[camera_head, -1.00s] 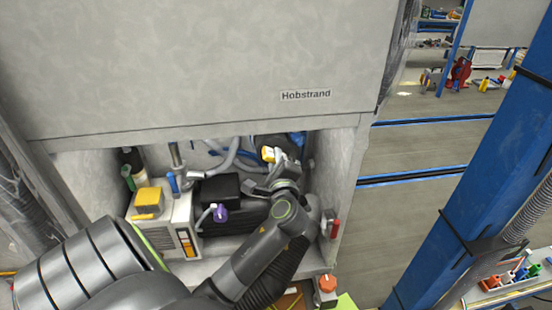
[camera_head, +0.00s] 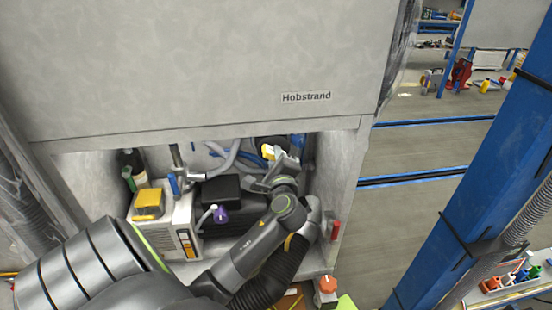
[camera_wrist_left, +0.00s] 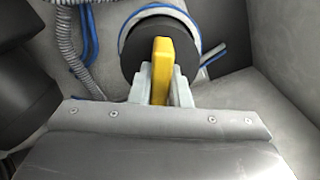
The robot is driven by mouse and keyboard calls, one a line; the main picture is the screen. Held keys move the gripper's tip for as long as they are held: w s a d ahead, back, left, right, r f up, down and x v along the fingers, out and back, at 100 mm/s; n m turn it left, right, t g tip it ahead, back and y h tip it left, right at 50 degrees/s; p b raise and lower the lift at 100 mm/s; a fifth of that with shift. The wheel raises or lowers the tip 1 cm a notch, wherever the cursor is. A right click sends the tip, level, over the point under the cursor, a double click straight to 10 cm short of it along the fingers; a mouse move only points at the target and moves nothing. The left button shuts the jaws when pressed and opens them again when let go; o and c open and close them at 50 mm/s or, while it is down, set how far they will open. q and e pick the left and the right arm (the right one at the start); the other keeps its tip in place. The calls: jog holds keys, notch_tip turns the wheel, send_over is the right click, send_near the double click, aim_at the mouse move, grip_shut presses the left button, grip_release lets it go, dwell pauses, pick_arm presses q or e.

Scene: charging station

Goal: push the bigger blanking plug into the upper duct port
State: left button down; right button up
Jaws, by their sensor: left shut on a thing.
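My left gripper (camera_head: 276,162) is inside the open bay, at its back right. It is shut on a yellow grip tab (camera_wrist_left: 161,66), which also shows in the head view (camera_head: 267,152). In the left wrist view the tab stands upright between the two pale fingers, in front of a round black face (camera_wrist_left: 136,42) with a pale and blue rim (camera_wrist_left: 151,10) around it. I take the tab as the blanking plug's handle. I cannot tell whether the black face belongs to the plug or the port, nor how deep the plug sits. My right gripper is not in view.
A black box (camera_head: 221,188), a pale unit with a yellow top (camera_head: 148,203), a purple knob (camera_head: 220,215) and grey hoses (camera_head: 232,157) crowd the bay. The bay's right wall (camera_head: 340,180) is close to my arm. Grey corrugated hose (camera_wrist_left: 66,45) and blue cables (camera_wrist_left: 90,45) run beside the round face.

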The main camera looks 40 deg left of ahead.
aim_at(272, 142)
pick_arm(q)
jog(key=shift+x, duration=2.25)
jog(key=shift+x, duration=1.75)
jog(key=c, duration=1.3)
grip_release()
jog(key=shift+a, duration=0.1)
jog(key=shift+s, duration=0.1)
jog(key=shift+s+d+f, duration=0.1)
jog(key=shift+s+d, duration=0.05)
jog(key=shift+d, duration=0.15)
jog(key=b+v, duration=0.4)
jog(key=v, duration=1.2)
jog(key=shift+s+d, duration=0.2)
jog(key=shift+d, duration=0.1)
